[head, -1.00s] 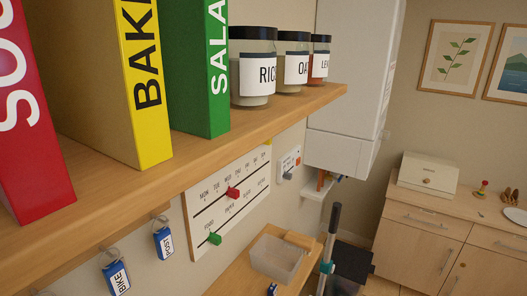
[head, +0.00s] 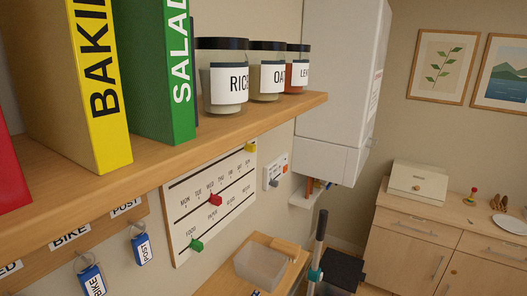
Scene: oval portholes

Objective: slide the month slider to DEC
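A white slider board (head: 204,219) hangs on the wall under the shelf, seen at a slant. A yellow knob (head: 250,147) shows at its top right, just below the shelf edge. The shelf hides the rest of that top row, so I cannot read any month label or tell that it is the month slider. Below it a red knob (head: 215,200) sits on the row of weekdays, near WED. A green knob (head: 196,245) sits at the left end of the bottom row, near FOOD. My gripper is not in view.
The wooden shelf (head: 150,176) with binders and jars overhangs the board. Key tags (head: 141,249) hang left of it. A small control panel (head: 276,171) and a white boiler (head: 342,80) are to its right. A clear tub (head: 258,263) stands on a ledge below.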

